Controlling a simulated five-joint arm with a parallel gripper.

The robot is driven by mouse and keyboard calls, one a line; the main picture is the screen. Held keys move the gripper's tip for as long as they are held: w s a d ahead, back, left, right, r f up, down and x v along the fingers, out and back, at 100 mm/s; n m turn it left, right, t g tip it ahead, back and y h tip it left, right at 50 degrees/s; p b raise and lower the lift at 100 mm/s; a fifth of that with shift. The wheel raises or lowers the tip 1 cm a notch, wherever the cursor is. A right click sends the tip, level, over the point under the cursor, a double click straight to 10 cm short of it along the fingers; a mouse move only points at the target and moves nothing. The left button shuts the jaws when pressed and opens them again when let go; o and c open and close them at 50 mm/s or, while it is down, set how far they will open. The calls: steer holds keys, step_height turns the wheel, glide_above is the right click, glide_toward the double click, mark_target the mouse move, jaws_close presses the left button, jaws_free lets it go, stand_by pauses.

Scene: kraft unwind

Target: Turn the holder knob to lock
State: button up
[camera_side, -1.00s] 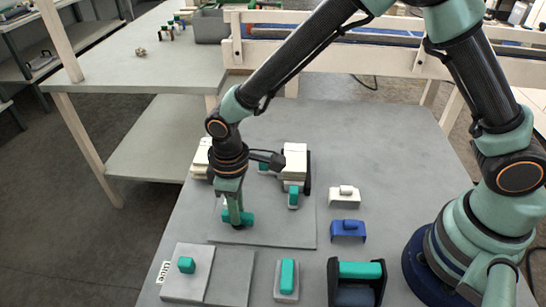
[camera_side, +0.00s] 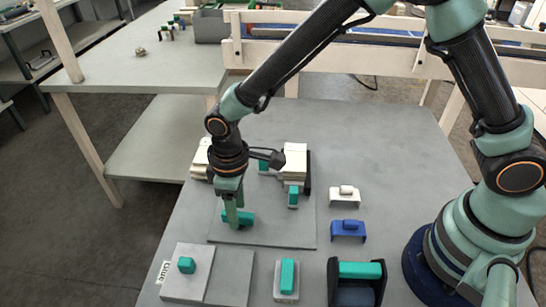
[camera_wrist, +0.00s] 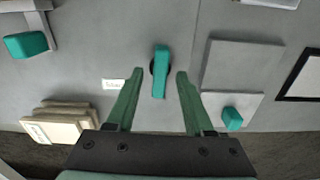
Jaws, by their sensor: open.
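The holder knob (camera_wrist: 160,72) is a teal bar on a dark round base. In the wrist view it stands upright in the picture, between my fingers, with a gap on each side. My gripper (camera_wrist: 157,82) is open and straddles it. In the side view my gripper (camera_side: 232,214) points straight down at the knob (camera_side: 247,218), which is partly hidden behind the fingers on the grey plate (camera_side: 285,236). A small white label (camera_wrist: 113,84) lies left of the knob in the wrist view; its print is too small to read surely.
Cream stacked blocks (camera_side: 295,162) stand behind my gripper, with a teal handle (camera_side: 293,197) in front. A pale plate with a teal knob (camera_side: 187,265) lies front left. A white clip (camera_side: 344,197), a blue clip (camera_side: 347,231) and a black-sided teal piece (camera_side: 360,270) sit to the right.

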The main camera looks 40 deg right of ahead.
step_height(320, 180, up, 12)
stand_by(0.4)
steer(key=shift+f, duration=0.1)
steer(key=s+d+r+m+t, duration=0.2)
steer(key=d+r, duration=0.1)
steer(key=d, duration=0.5)
steer(key=s+d+r+m+t, duration=0.1)
steer(key=s+d+r+m, duration=0.1)
steer(key=d, duration=0.6)
steer(key=s+d+r+m+t, duration=0.2)
steer(key=s+d+r+m, duration=0.1)
steer(key=d, duration=0.5)
steer(key=shift+r+m+t, duration=0.3)
steer(key=shift+r+m, duration=0.4)
steer(key=shift+r, duration=0.2)
